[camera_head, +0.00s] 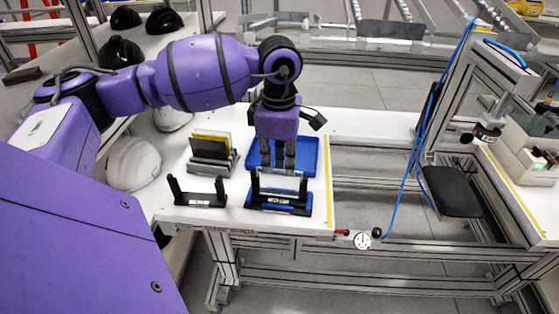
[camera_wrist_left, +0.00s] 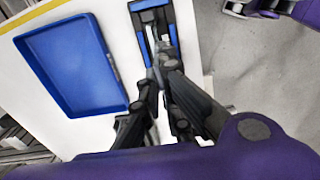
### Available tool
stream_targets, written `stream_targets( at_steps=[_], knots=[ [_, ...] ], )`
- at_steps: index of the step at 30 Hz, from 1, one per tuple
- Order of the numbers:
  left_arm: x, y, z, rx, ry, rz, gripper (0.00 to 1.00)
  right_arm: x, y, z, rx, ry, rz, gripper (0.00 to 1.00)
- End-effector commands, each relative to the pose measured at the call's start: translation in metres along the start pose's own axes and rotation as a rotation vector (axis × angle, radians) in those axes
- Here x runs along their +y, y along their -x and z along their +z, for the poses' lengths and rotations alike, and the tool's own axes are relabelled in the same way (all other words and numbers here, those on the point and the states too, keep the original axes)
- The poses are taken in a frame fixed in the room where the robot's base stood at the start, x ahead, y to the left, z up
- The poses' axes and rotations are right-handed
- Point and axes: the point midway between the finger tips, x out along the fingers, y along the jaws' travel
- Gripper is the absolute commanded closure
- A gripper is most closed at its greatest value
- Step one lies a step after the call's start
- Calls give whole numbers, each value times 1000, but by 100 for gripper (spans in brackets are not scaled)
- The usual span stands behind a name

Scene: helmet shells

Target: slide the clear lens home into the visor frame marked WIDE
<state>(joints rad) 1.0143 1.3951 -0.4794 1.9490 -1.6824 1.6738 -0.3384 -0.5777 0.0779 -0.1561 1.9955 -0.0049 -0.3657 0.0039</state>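The clear lens (camera_head: 281,183) is a pale see-through pane between the two black uprights of a visor frame (camera_head: 279,206) on a blue base. The frame also shows in the left wrist view (camera_wrist_left: 143,46). My left gripper (camera_head: 277,168) points down over this frame, its fingertips shut on the lens's top edge; the fingers also show close together in the wrist view (camera_wrist_left: 158,68). I cannot tell how deep the lens sits. A second, all-black visor frame (camera_head: 199,198) stands empty to the left. The frame labels are too small to read. My right gripper is out of view.
A rack (camera_head: 211,165) holding yellow and dark lenses stands behind the empty frame. A blue tray (camera_head: 309,148) lies flat behind the gripper. A white helmet shell (camera_head: 133,164) is at the left. The white table's yellow-striped right edge (camera_head: 329,190) is close to the blue-based frame.

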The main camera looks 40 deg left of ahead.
Motion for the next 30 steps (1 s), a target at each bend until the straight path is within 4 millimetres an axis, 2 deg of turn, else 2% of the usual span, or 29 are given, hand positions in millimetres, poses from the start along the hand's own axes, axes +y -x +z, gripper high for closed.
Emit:
stream_targets(
  at_steps=[3, 6, 9, 20, 23, 30],
  knots=[
    [0, -4, 0, 0, 0, 0, 100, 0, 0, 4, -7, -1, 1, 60],
    [0, -2, 0, 0, 0, 1, 84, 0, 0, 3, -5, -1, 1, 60],
    [0, -2, 0, 0, 0, 1, 73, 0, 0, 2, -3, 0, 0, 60],
    [0, 2, 0, 0, 0, 1, 73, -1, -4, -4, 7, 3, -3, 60],
    [1, 14, 0, -1, 0, 4, 73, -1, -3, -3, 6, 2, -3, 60],
    [1, 66, 1, -3, -1, 5, 73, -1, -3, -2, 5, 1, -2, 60]
  ],
)
